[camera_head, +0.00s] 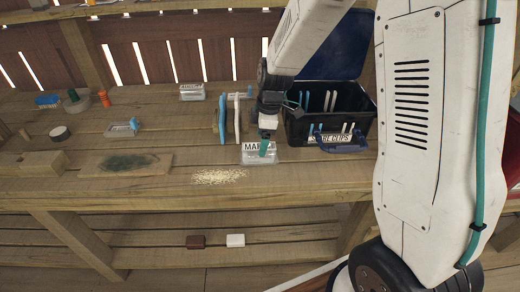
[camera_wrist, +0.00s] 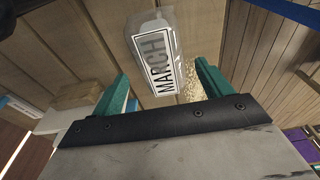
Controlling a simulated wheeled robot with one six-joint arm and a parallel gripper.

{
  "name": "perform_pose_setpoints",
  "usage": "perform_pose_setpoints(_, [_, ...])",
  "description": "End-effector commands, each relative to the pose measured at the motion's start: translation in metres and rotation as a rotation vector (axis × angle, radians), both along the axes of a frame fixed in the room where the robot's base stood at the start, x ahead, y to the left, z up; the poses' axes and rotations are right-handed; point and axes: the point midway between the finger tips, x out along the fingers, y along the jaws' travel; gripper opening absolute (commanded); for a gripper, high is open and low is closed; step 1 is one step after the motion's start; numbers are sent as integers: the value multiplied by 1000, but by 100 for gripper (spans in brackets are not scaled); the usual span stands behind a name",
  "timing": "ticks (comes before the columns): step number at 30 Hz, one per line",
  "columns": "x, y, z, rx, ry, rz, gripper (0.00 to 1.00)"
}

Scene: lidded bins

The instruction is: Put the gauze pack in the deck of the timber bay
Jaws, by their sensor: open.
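My gripper (camera_head: 266,146) is over the front part of the wooden bench top (camera_head: 205,172), left of a black bin. In the wrist view its teal fingers stand apart, open and empty (camera_wrist: 164,82). A clear case labelled MARCH (camera_head: 260,156) lies just below and in front of it; the wrist view shows the case (camera_wrist: 155,50) between and beyond the fingertips, apart from them. No thing is clearly marked as the gauze pack; a small white block (camera_head: 235,240) lies on the lower slatted shelf (camera_head: 300,246). I cannot tell which surface is the deck.
The open black bin (camera_head: 355,98) has a clips label and a blue lid raised behind it. A blue and a white upright piece (camera_head: 222,118) stand left of my gripper. Another labelled case (camera_head: 192,92) lies behind. Pale crumbs (camera_head: 220,176) lie near the front edge.

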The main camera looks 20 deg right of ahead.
Motion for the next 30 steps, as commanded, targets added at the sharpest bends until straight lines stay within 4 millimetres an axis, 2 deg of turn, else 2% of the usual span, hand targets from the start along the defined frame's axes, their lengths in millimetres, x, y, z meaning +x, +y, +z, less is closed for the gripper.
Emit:
perform_pose_setpoints(1, [1,-2,13,1,-4,-2,78])
perform_pose_setpoints(6, [-1,-6,41,0,-3,0,78])
perform_pose_setpoints(10, [-2,-8,54,1,-1,-1,78])
perform_pose_setpoints(16, [-4,-9,61,0,1,-8,78])
perform_pose_setpoints(19, [-15,-9,75,-1,1,-52,78])
perform_pose_setpoints(23, [-49,-10,112,-3,8,-198,78])
perform_pose_setpoints(27, [-104,-12,153,-9,21,-422,78])
perform_pose_setpoints(30, [-146,-15,175,-15,30,-589,78])
